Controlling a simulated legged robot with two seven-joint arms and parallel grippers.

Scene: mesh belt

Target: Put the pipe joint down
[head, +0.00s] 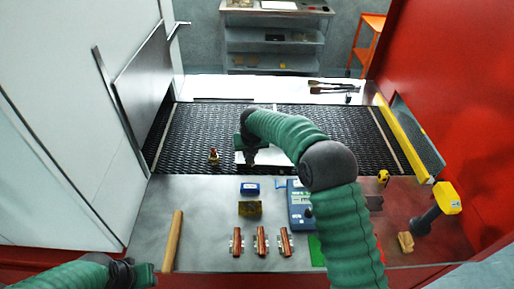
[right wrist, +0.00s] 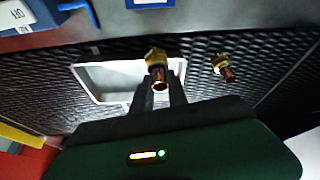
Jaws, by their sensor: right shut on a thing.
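My right gripper (right wrist: 158,92) is shut on a pipe joint (right wrist: 157,70) with a brass nut and a copper tube end. In the head view my right gripper (head: 249,156) is over a white tray (head: 268,158) on the black mesh belt (head: 190,130); it hides the held joint there. The tray (right wrist: 95,78) shows behind the fingers in the right wrist view; I cannot tell the height above it. A second pipe joint (head: 213,155) stands on the mesh left of the tray, and shows in the wrist view (right wrist: 223,67). My left gripper (head: 140,274) is low at the left, its jaws unclear.
On the steel ledge (head: 190,200) are a blue box (head: 249,189), a brassy block (head: 250,209), several copper-coloured pieces (head: 261,241), a wooden rod (head: 173,240) and a blue device (head: 298,205). The mesh left of the tray is mostly free.

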